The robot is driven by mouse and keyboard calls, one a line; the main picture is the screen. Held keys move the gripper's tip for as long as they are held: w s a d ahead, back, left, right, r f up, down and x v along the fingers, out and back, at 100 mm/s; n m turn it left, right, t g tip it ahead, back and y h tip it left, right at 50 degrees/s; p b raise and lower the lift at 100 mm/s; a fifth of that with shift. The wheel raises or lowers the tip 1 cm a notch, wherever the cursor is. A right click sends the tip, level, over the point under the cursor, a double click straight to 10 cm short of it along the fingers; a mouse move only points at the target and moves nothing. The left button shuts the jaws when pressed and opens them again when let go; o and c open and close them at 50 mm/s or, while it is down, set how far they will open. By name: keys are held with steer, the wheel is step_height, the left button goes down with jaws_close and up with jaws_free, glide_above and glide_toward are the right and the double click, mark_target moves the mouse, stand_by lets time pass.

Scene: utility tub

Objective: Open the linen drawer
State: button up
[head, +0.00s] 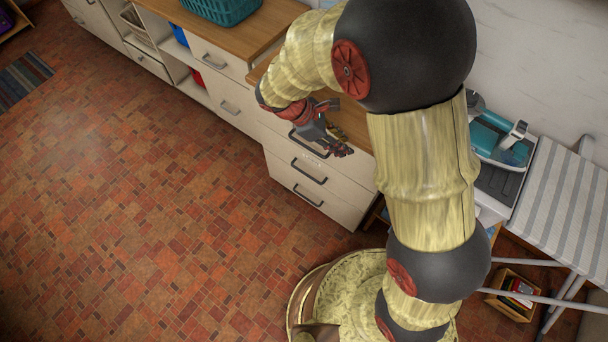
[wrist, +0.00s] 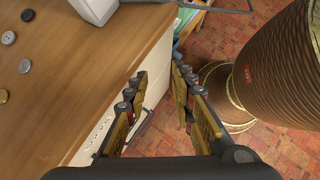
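A white drawer unit with a wooden top stands under my arm in the head view, with a top drawer (head: 283,127), a middle drawer (head: 290,155) and a bottom drawer (head: 287,178), each with a dark bar handle. All look shut. Small lettering on the front is too small to read, so I cannot tell which is the linen drawer. My gripper (head: 340,148) is by the upper part of the front and partly covers it. In the wrist view my gripper (wrist: 158,80) is open and empty.
The wooden top (wrist: 60,75) carries several round buttons and a white object (wrist: 94,8). A teal basket (head: 222,8) stands on the counter further left. An iron (head: 503,140) and a striped ironing board (head: 565,190) are at right. The tiled floor (head: 150,210) at left is clear.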

steer(key=w+a+f+n+t+h+b, duration=0.1)
steer(key=a+f+n+h, duration=0.3)
steer(key=f, duration=0.6)
steer(key=w+a+f+n+t+b, duration=0.1)
steer(key=a+f+n+t, duration=0.1)
steer(key=f+n, duration=0.55)
steer(key=n+t+y+b, duration=0.25)
steer(key=n+t, duration=0.65)
steer(key=n, duration=0.8)
glide_toward(304, 173)
steer(key=w+d+f, duration=0.2)
steer(key=shift+h, duration=0.25)
steer(key=b+x, duration=0.1)
steer(key=x, duration=0.2)
steer(key=b+x, duration=0.1)
steer(key=x, duration=0.3)
steer(key=shift+w+a+r, duration=0.15)
steer(key=shift+w+r, duration=0.1)
steer(key=shift+w, duration=0.05)
steer(key=shift+c, duration=0.8)
jaws_close()
